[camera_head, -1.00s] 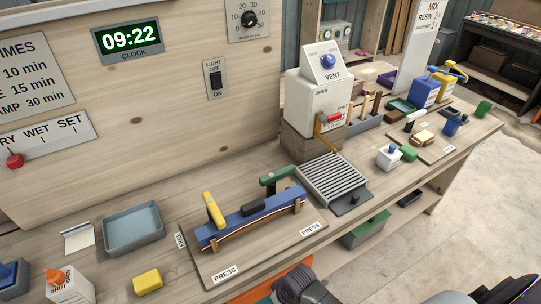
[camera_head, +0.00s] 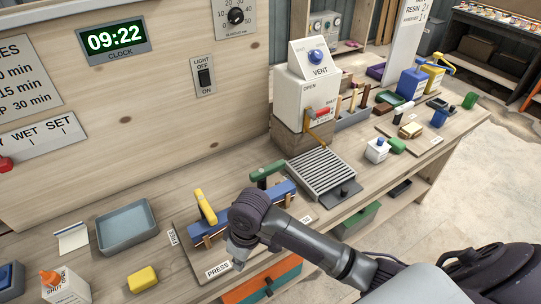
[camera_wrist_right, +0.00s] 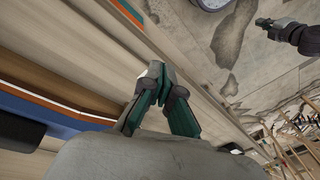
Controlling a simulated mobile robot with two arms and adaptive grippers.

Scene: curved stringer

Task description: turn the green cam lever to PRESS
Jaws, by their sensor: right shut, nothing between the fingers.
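The green cam lever (camera_head: 266,172) stands at the far right end of the blue clamp form (camera_head: 283,190) in the head view. Its handle points to the right and slightly up. A yellow lever (camera_head: 205,207) stands at the form's left end. My right gripper (camera_head: 238,264) is shut and empty. It points down beside the left PRESS label (camera_head: 217,269), apart from the green lever. My right wrist hides the middle of the form. In the right wrist view, the closed fingers (camera_wrist_right: 155,72) are beside the form's blue edge (camera_wrist_right: 40,108).
A slatted grey rack (camera_head: 320,174) and the white VENT box (camera_head: 307,100) stand right of the green lever. A grey tray (camera_head: 127,228) and a yellow block (camera_head: 143,280) lie to the left. An orange drawer (camera_head: 265,280) is under the bench edge.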

